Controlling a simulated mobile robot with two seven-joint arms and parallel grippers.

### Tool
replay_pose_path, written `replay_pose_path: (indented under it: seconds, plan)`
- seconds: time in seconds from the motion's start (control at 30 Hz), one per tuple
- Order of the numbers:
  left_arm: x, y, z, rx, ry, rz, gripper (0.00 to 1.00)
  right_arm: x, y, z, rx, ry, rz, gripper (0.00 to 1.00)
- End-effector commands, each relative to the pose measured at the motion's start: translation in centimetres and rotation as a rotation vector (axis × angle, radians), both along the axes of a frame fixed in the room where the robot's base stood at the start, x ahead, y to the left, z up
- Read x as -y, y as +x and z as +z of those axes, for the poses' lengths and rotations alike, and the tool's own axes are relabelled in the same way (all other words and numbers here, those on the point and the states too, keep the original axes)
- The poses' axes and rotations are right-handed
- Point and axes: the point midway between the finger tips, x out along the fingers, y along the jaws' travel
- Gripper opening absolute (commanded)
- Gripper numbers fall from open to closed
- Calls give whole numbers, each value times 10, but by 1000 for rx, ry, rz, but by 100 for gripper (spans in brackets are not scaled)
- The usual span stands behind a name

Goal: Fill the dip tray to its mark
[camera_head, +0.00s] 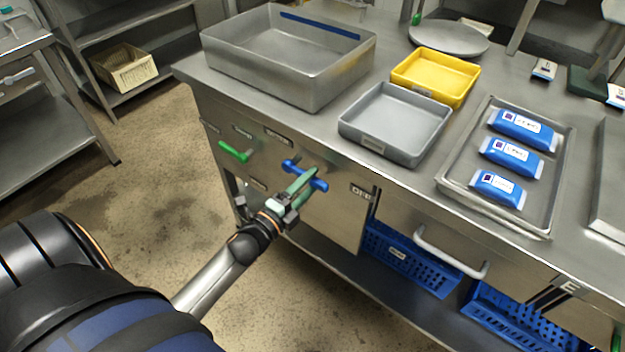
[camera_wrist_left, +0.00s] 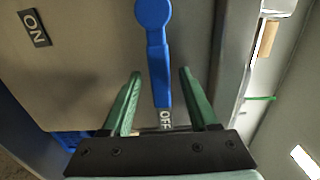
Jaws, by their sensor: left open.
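The dip tray is likely the large deep metal tray (camera_head: 262,78) at the back left of the counter. A blue line (camera_head: 318,26) runs along its far inner wall, and I see no liquid in it. A blue lever handle (camera_head: 320,185) sits on the counter's front panel below. In the left wrist view the lever (camera_wrist_left: 154,45) points at the OFF label (camera_wrist_left: 166,119); the ON label (camera_wrist_left: 34,28) is at upper left. My left gripper (camera_head: 304,179) is at the lever, its green fingers open on either side of it, apart from it. My right gripper is not in view.
A green lever (camera_head: 235,152) is left of the blue one. On the counter stand a grey tray (camera_head: 372,143), a yellow tray (camera_head: 440,95) and a metal tray (camera_head: 449,186) with blue pouches. A drawer handle (camera_head: 450,253) juts out at right. The floor at left is clear.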

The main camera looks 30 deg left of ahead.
Motion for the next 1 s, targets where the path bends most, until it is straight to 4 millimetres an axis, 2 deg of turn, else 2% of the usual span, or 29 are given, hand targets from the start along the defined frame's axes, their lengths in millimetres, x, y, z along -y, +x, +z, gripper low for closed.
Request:
replay_pose_path:
  seconds: [0.17,0.47,1.0]
  plan:
    - [1,13,0,1,0,0,60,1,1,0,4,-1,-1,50]
    - [1,15,0,0,0,0,60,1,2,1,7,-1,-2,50]
    - [1,15,0,0,-1,0,2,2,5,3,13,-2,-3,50]
